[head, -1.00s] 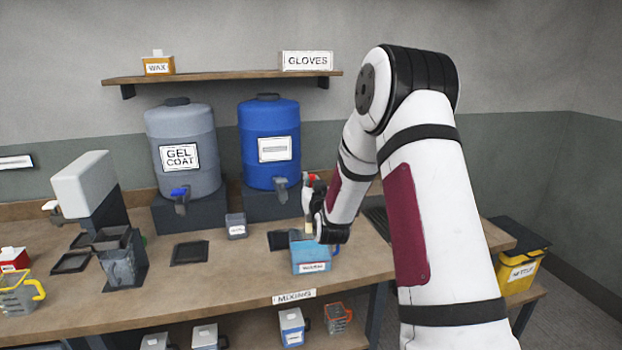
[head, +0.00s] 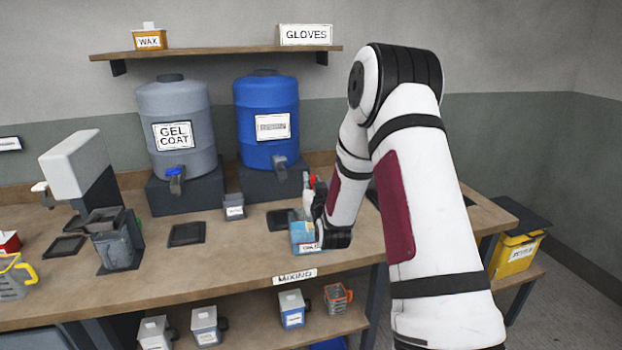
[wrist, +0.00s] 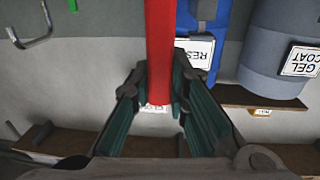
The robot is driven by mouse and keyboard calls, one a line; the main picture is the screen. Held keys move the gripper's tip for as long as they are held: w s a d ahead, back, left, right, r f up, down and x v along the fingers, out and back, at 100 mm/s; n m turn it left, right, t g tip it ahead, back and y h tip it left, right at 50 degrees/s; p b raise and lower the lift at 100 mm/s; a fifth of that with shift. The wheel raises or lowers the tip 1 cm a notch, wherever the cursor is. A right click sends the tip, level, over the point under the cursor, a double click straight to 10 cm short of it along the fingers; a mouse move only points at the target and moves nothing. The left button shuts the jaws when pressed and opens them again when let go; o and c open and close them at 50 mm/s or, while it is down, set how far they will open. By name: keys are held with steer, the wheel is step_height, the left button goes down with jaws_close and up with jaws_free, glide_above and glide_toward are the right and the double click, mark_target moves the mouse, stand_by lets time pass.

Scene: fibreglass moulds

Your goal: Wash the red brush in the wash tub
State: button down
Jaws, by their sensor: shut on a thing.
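The wash tub (head: 301,244) is a small light-blue container with a white label on the bench, below the blue drum. My gripper (head: 319,210) is over the tub's right side in the head view and partly covers it. My gripper (wrist: 160,110) is shut on the red brush, whose red handle (wrist: 160,50) runs between the fingers in the wrist view. A bit of red handle (head: 312,181) shows above the gripper in the head view. The bristle end is hard to make out; I cannot tell whether it touches the tub's inside.
A grey gel coat drum (head: 174,125) and a blue drum (head: 266,120) stand on dark blocks behind. A small grey cup (head: 234,208) and dark pads (head: 187,234) lie left of the tub. Several containers stand on the lower shelf (head: 255,325).

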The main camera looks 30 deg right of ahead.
steer(key=shift+f+b, duration=0.9)
steer(key=shift+f, duration=1.25)
steer(key=shift+a, duration=0.15)
